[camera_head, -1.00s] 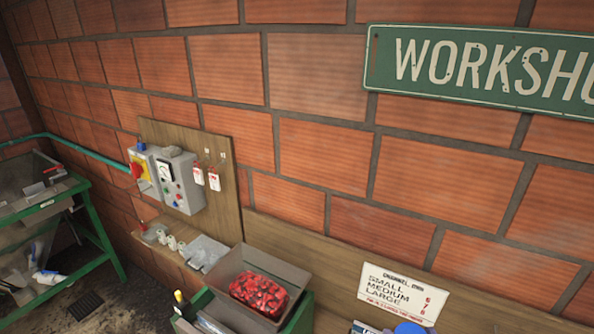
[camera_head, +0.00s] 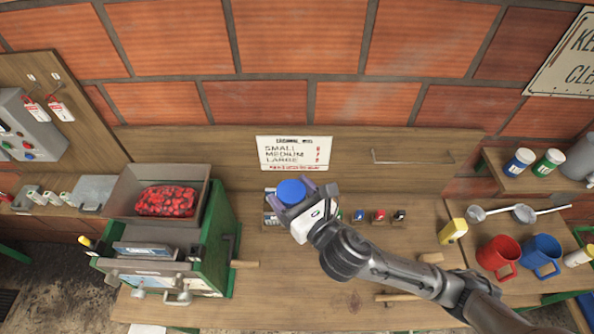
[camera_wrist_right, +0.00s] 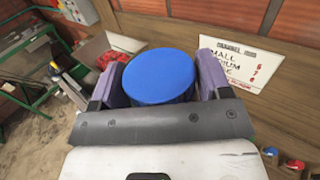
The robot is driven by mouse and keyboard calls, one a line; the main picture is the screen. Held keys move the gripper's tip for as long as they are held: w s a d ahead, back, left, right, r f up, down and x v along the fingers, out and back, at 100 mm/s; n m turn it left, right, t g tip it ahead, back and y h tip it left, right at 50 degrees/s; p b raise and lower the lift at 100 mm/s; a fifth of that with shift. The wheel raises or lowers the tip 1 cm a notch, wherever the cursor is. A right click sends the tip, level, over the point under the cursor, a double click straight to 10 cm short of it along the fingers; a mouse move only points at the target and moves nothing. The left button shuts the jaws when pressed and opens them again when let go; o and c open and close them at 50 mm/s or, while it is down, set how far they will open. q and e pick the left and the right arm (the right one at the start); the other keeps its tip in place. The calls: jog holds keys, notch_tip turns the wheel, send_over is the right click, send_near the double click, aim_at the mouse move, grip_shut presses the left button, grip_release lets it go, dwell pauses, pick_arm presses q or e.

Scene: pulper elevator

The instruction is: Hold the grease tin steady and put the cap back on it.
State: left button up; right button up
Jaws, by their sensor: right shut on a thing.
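My right gripper (camera_head: 299,191) is shut on a blue round-topped thing (camera_head: 291,190) above the bench by the back wall. In the right wrist view the blue round thing (camera_wrist_right: 160,76) sits between the two purple fingers (camera_wrist_right: 157,82). I see its flat blue top and part of its blue side. I cannot tell whether it is the cap alone or the cap on a tin, as what lies below is hidden. No other thing in view is clearly the grease tin. My left gripper is not in view.
A green machine (camera_head: 216,238) with a grey hopper (camera_head: 190,184) of red berries stands left on the bench (camera_head: 290,290). Red (camera_head: 499,252) and blue (camera_head: 543,251) mugs stand right. Two small cans, blue (camera_head: 519,162) and green (camera_head: 548,163), sit on the shelf. The front middle is mostly clear.

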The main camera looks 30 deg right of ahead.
jog(key=a+f+n+g+y, duration=0.4)
jog(key=a+f+n+y, duration=0.2)
jog(key=a, duration=0.5)
notch_tip(320, 180, down, 2)
jog(key=y, duration=0.2)
jog(key=shift+s+a+f+y, duration=0.2)
jog(key=shift+s+a+y, duration=0.1)
jog(key=shift+s+y, duration=0.1)
jog(key=c, duration=0.3)
